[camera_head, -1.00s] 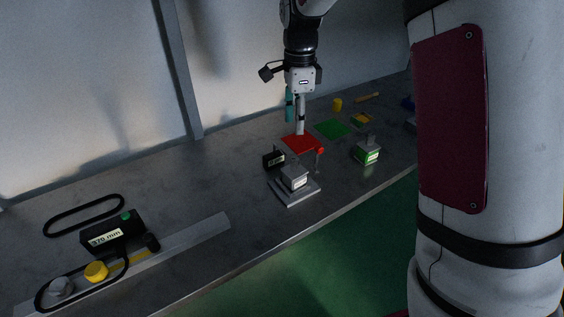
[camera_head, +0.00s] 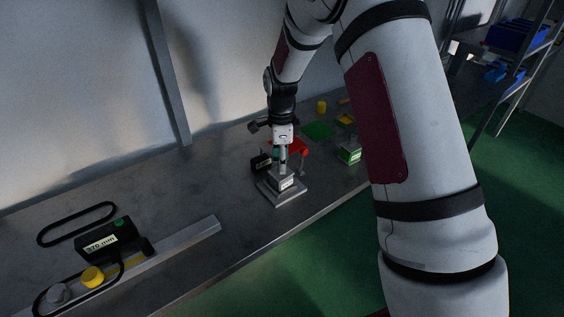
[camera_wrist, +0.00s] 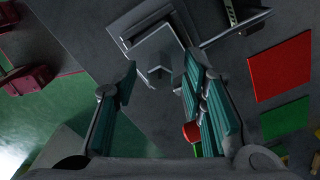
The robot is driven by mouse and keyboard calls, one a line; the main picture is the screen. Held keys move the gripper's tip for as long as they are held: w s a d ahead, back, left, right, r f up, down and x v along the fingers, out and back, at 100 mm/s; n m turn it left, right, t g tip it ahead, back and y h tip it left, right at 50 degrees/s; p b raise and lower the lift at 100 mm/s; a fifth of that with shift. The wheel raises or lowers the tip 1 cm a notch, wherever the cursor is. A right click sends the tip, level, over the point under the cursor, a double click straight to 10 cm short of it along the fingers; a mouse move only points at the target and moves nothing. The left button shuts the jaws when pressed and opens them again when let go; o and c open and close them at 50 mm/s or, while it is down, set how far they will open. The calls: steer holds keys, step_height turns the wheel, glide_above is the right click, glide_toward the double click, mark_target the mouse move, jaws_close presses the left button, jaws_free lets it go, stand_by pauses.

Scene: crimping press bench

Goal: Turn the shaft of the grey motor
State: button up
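The grey motor (camera_head: 285,183) is a small block with a white label, sitting on a stepped grey base (camera_head: 283,194). In the wrist view its grey block (camera_wrist: 157,48) lies just beyond the fingertips, with a small grey piece on top that may be the shaft. My gripper (camera_head: 283,170) points straight down over the motor and hides its top in the head view. I cannot tell whether the fingers touch the shaft.
A red-knobbed lever (camera_head: 304,153) stands close right of the base. A black box (camera_head: 261,163) is close left. A green-labelled block (camera_head: 350,153), red mat (camera_wrist: 280,67) and green mat (camera_head: 318,130) lie beyond. The black 370 mm display (camera_head: 104,240) and belts are far left.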

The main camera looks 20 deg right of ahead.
steer(key=shift+f, duration=0.6)
jaws_close()
steer(key=shift+n, duration=0.3)
